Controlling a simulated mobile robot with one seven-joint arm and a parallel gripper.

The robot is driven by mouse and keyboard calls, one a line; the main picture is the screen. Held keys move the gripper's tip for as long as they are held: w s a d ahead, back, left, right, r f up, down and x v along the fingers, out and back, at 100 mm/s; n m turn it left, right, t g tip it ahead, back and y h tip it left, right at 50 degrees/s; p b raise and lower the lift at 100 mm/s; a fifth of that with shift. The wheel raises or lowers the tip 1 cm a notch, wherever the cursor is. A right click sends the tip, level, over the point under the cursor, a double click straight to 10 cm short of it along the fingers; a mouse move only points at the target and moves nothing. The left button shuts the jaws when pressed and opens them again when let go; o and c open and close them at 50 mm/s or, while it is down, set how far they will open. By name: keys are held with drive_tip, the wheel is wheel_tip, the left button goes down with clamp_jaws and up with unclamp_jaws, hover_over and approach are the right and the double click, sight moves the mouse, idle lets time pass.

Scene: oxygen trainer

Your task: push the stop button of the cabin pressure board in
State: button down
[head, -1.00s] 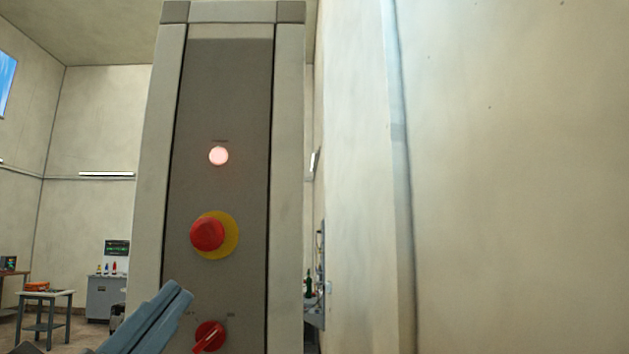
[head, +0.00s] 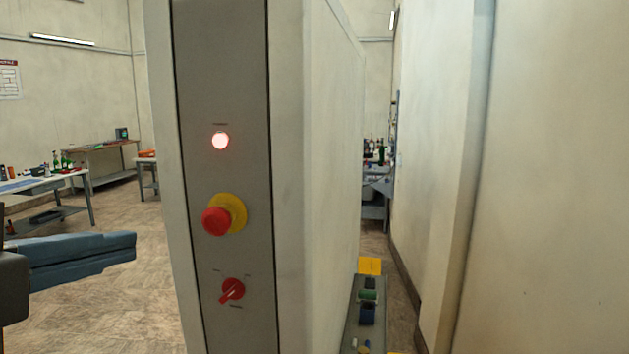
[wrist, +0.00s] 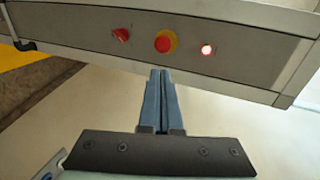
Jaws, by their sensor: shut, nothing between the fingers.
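The cabin pressure board (head: 200,60) is a tall grey panel in a pale frame, in the middle of the head view. Its stop button (head: 216,221) is a red mushroom head on a yellow disc, standing out from the panel. The stop button also shows in the wrist view (wrist: 163,44), beyond the fingertips. My gripper (head: 134,248) is at the left of the head view, left of and lower than the button and apart from it. In the wrist view its blue-grey fingers (wrist: 160,72) are together and empty, pointing toward the board.
A lit round lamp (head: 220,141) is above the button and a red rotary switch (head: 232,290) is below it. A pale wall (head: 540,180) stands at the right. A work table (head: 45,183) is at the far left, with open floor (head: 110,290) before it.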

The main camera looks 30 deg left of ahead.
drive_tip(key=shift+s+a, duration=0.1)
drive_tip(key=shift+s, duration=0.1)
approach(213, 213)
drive_tip(key=x, duration=0.7)
drive_tip(key=shift+s+f, duration=0.15)
drive_tip(key=shift+f, duration=0.15)
drive_tip(key=shift+w+a+b, duration=0.1)
drive_tip(key=shift+w+b, duration=0.35)
drive_tip(key=shift+w, duration=0.2)
drive_tip(key=shift+s+r, duration=0.2)
drive_tip(key=shift+r, duration=0.05)
drive_tip(key=shift+w, duration=0.15)
